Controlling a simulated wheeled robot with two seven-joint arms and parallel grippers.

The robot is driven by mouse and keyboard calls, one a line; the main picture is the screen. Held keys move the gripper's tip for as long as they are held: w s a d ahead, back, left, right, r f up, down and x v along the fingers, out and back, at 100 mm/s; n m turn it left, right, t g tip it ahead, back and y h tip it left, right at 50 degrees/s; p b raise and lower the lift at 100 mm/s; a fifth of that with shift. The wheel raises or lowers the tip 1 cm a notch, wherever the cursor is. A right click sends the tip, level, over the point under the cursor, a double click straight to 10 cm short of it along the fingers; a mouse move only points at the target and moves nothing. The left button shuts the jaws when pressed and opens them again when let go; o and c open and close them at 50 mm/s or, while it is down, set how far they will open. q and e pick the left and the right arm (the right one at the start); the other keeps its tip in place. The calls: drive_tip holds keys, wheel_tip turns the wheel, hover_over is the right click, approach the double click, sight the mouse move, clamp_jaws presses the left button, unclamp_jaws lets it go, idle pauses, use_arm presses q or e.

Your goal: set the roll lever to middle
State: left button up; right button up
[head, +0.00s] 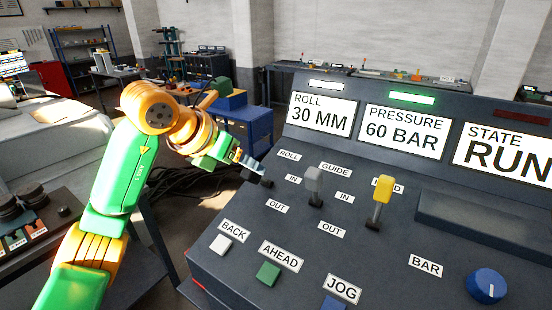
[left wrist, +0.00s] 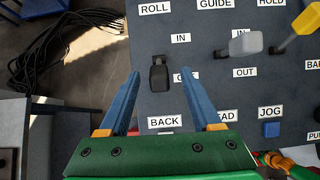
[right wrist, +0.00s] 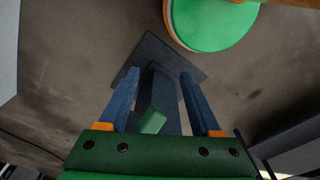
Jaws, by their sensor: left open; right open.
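The roll lever (head: 266,183) is a short black lever at the left of the dark console, under the ROLL label (head: 289,155). It also shows in the left wrist view (left wrist: 158,77), where its knob is tilted toward the OUT end, beside the OUT label. My left gripper (head: 243,163) is open, just above and beyond the lever. In the left wrist view its fingers point at the lever from either side, with no visible contact. My right gripper (right wrist: 155,75) is open and empty over the floor, away from the console.
The grey guide lever (head: 314,184) and yellow hold lever (head: 381,198) stand to the right. White (head: 221,245) and green (head: 268,273) buttons sit nearer the front. The roll display (head: 320,115) reads 30 MM. A blue knob (head: 486,286) is far right.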

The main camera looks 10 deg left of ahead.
sight(245, 174)
use_arm(q)
drive_tip(key=shift+p+x, duration=0.75)
drive_tip(key=shift+x, duration=0.15)
drive_tip(key=shift+s+a+f+p, duration=0.45)
drive_tip(key=shift+f+p, duration=0.1)
drive_tip(key=shift+p, duration=0.2)
drive_tip(key=shift+d+f, duration=0.15)
drive_tip(key=shift+f, duration=0.15)
drive_tip(key=shift+w+d+f, duration=0.35)
drive_tip(key=shift+w+f, duration=0.2)
drive_tip(key=shift+w, duration=0.3)
drive_tip(key=shift+w+d+f, duration=0.1)
drive_tip(key=shift+w, duration=0.25)
drive_tip(key=c, duration=0.3)
drive_tip(key=shift+s, duration=0.15)
drive_tip(key=c, duration=0.7)
clamp_jaws()
use_arm(e)
drive_tip(key=r, duration=0.1)
drive_tip(key=s+r, duration=0.1)
drive_tip(key=r, duration=0.1)
drive_tip(key=shift+s+a+r, duration=0.1)
drive_tip(key=shift+s+r, duration=0.1)
drive_tip(key=shift+s, duration=0.05)
